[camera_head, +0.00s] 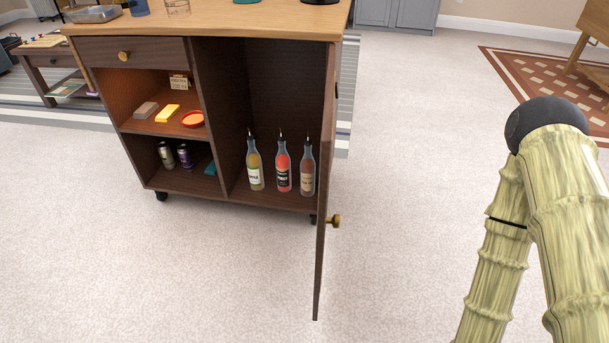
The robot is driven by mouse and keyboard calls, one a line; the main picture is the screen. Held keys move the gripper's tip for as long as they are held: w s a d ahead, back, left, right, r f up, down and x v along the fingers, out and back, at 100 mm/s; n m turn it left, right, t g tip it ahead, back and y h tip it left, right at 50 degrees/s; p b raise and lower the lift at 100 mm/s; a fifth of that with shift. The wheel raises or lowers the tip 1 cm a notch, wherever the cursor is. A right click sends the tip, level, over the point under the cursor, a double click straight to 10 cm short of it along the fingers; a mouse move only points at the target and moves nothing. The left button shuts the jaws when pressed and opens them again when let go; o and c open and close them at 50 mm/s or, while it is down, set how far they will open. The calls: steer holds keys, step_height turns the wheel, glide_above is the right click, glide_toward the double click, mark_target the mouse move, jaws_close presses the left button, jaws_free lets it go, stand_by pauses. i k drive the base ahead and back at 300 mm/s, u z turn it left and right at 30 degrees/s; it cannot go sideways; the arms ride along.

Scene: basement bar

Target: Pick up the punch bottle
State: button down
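Three bottles with dark pour spouts stand upright side by side on the floor of the cabinet's open right compartment. The middle one, a red bottle (283,172) with a dark label, looks most like the punch bottle, but its label is too small to read surely. A yellow-green bottle (255,170) with a pale label stands to its left. A brownish bottle (307,176) stands to its right, near the door. Parts of my arm show at the right edge, well apart from the bottles. My gripper is out of view.
The carpet (220,270) in front is clear.

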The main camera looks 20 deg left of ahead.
mark_target(283, 162)
steer(key=z, duration=1.9)
steer(key=k, duration=1.4)
steer(key=u, duration=2.05)
steer(key=i, duration=0.5)
steer(key=u, duration=0.05)
